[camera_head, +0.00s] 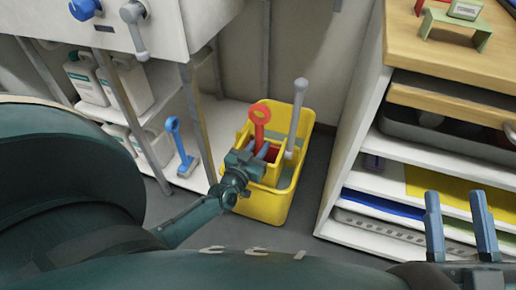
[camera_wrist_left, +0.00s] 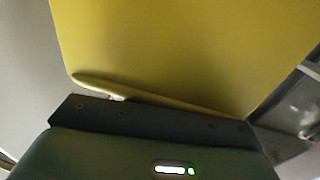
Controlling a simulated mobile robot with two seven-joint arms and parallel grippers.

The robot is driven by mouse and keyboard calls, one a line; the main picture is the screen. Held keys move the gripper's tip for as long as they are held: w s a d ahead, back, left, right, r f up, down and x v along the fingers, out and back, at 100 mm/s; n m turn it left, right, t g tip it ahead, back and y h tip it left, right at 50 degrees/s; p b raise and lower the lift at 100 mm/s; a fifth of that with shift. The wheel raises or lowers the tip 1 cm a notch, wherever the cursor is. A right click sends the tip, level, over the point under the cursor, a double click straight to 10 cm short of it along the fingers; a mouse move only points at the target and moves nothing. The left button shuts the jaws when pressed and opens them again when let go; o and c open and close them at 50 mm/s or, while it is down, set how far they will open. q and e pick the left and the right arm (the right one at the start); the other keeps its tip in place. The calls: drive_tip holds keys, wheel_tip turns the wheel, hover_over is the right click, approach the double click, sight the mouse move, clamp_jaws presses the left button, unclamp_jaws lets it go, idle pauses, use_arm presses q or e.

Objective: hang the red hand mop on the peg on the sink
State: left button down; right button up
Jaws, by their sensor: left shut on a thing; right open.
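The red hand mop (camera_head: 260,114) stands upright in the yellow bucket (camera_head: 262,206), its looped handle up and its lower part partly hidden. My left gripper (camera_head: 263,153) is at the bucket's near left side, shut on the mop's handle below the loop; the exact contact is hard to see. The left wrist view shows mostly the bucket's yellow wall (camera_wrist_left: 180,50), with no mop visible. The sink (camera_head: 165,22) is at the upper left, with a blue fitting (camera_head: 84,9) and a grey ringed handle (camera_head: 135,30) on its front. My right gripper (camera_head: 459,228) is open and empty at the lower right.
A grey-handled tool (camera_head: 297,115) stands in the bucket beside the red mop. A blue hand tool (camera_head: 180,148) stands on the low shelf, with white canisters (camera_head: 125,85) behind the sink's legs. A wooden-topped shelf unit (camera_head: 345,160) stands right of the bucket.

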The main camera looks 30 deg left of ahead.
use_arm(q)
drive_tip(key=shift+w+r, duration=0.15)
drive_tip(key=c, duration=1.1)
unclamp_jaws()
drive_tip(key=shift+w+a+r, duration=0.1)
use_arm(e)
drive_tip(key=shift+s, duration=0.1)
